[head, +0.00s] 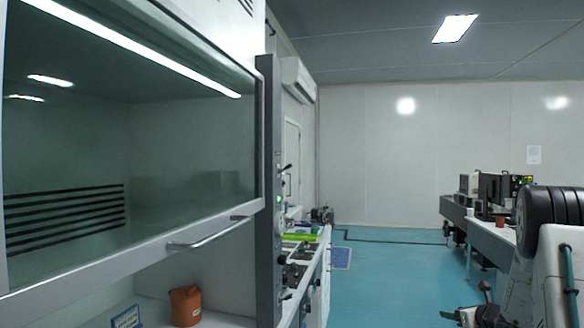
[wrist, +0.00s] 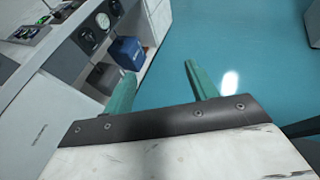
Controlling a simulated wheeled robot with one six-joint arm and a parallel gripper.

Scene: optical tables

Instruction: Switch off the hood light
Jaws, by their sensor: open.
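The fume hood (head: 262,150) fills the left of the head view. Its light (head: 130,42) is a bright white strip along the top, and it is lit. The grey post at the hood's right edge carries small controls, with a small green glow (head: 279,199) on it; which control is the light switch I cannot tell. My gripper (wrist: 161,80) shows in the wrist view with two teal fingers apart and nothing between them. It is over the blue floor beside a cabinet, apart from the hood controls.
The hood's sash handle (head: 212,234) juts out at the front. An orange-brown pot (head: 185,305) stands inside. A bench with equipment (head: 500,236) is at the right. In the wrist view, a cabinet with gauges (wrist: 88,42) and a blue box (wrist: 126,53) is left. Blue floor (head: 390,275) is open between.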

